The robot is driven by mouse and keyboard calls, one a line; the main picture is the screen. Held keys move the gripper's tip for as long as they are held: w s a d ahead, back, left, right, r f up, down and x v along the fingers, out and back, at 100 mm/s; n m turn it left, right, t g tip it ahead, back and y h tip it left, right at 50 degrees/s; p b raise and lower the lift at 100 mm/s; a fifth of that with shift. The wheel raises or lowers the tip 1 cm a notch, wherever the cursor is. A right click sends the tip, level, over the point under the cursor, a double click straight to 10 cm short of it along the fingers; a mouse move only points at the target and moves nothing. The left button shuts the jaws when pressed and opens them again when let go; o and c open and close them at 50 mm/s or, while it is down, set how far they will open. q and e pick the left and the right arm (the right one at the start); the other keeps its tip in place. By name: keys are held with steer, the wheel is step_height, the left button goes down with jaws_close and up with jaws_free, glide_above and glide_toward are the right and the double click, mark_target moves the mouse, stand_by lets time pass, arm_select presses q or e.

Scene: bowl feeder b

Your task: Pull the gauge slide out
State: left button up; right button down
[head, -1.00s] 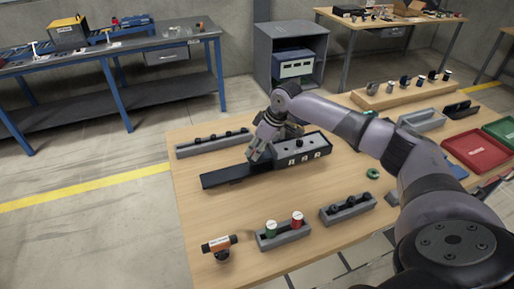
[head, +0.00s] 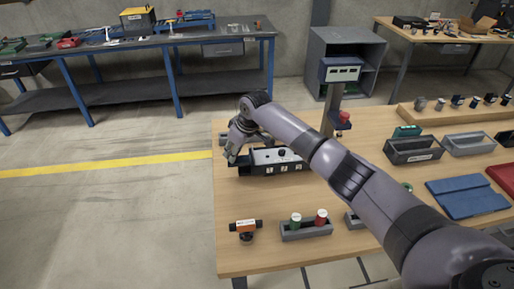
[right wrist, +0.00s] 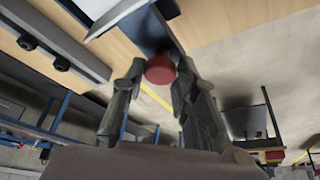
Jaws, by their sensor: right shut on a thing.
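A long black gauge block with a row of white labels (head: 283,168) lies near the table's left side in the head view. My right gripper (head: 232,157) is at its left end. In the right wrist view a round red knob (right wrist: 160,69) sits between the two fingers of my right gripper (right wrist: 152,80), which are shut on it. A dark strip (right wrist: 148,28) shows just beyond the knob. My forearm hides the block's right end in the head view. My left gripper is not in view.
In front stand a small orange-and-black device (head: 246,227) and a grey holder (head: 305,233) with green and red cups. A post with a blue display box (head: 341,70) stands behind my arm. Grey bins (head: 413,151) and a blue tray (head: 467,196) lie at right.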

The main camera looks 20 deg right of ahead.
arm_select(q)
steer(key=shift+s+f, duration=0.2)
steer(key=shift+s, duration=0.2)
arm_select(e)
steer(key=a, duration=0.2)
steer(key=w+a, duration=0.1)
steer(key=a, duration=0.1)
steer(key=shift+a, duration=0.35)
steer(key=c, duration=1.6)
jaws_free()
steer(key=o, duration=0.3)
steer(key=shift+a, duration=0.2)
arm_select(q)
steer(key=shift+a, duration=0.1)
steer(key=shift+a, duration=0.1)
arm_select(e)
steer(key=shift+d, duration=0.2)
